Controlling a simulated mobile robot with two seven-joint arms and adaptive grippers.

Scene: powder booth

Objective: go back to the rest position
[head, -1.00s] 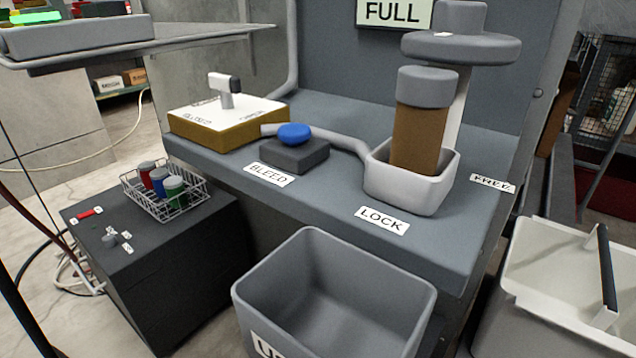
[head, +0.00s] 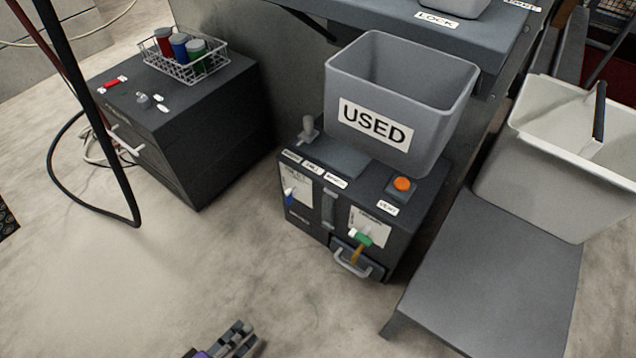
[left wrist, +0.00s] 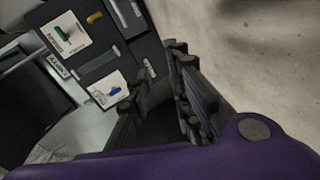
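My left gripper (head: 243,338) shows at the bottom edge of the head view, low over the bare floor in front of the dark control box. In the left wrist view its two dark fingers (left wrist: 168,72) stand apart with nothing seen between them. The purple body of the gripper fills the bottom of that view. My right gripper is in neither view.
A grey USED bin (head: 440,88) stands above the control box (head: 302,225), which has an orange button (head: 402,184). A dark cabinet (head: 205,110) carries a wire basket (head: 203,75) of cans. A pale bin (head: 565,150) stands right. Floor at lower left is clear.

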